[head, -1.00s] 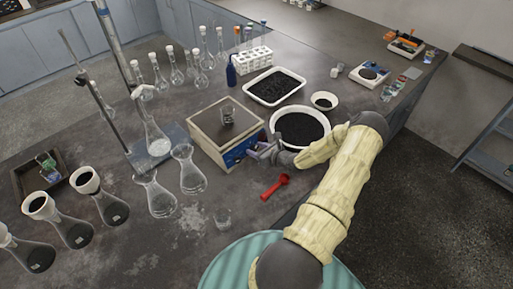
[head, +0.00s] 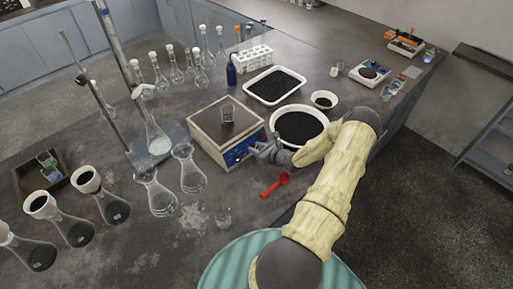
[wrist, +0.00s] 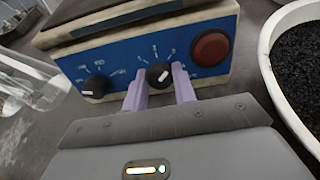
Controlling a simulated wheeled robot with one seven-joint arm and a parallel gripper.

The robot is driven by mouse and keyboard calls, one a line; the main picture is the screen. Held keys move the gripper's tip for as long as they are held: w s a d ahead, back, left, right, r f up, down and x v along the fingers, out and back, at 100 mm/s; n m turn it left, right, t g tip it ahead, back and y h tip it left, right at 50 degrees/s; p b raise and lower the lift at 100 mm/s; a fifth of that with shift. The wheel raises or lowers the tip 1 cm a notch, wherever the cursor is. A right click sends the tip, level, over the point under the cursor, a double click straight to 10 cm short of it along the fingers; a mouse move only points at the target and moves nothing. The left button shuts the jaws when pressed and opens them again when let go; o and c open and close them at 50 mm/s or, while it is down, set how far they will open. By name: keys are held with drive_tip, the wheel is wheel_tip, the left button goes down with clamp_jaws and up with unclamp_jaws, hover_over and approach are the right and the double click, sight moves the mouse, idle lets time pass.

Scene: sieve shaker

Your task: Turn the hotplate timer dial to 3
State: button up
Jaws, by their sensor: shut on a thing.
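The hotplate (head: 208,122) stands on the bench with its blue front panel (wrist: 122,60) facing my arm. In the wrist view, a black dial (wrist: 158,75) with a white pointer line sits between my gripper's (wrist: 159,88) two pale purple fingers, which are closed on its sides. The pointer line slants to the upper right. Printed marks ring the dial, but they are too small to read surely. A second black dial (wrist: 95,87) is on the panel's left and a red round button (wrist: 210,48) on its right. In the head view, my gripper (head: 257,151) reaches the panel's right part.
A small beaker (head: 227,118) stands on the hotplate's top. A white bowl of dark grains (head: 274,124) is close to the right of the panel. A red scoop (head: 275,185) lies in front. Glass flasks (head: 188,170) stand to the left.

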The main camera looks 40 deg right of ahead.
drive_tip(key=o, duration=1)
drive_tip(key=b+v, duration=0.3)
drive_tip(key=v, duration=1.4)
drive_tip(key=shift+s+r+b, duration=0.1)
drive_tip(key=shift+s+b, duration=0.1)
drive_tip(key=shift+b, duration=0.2)
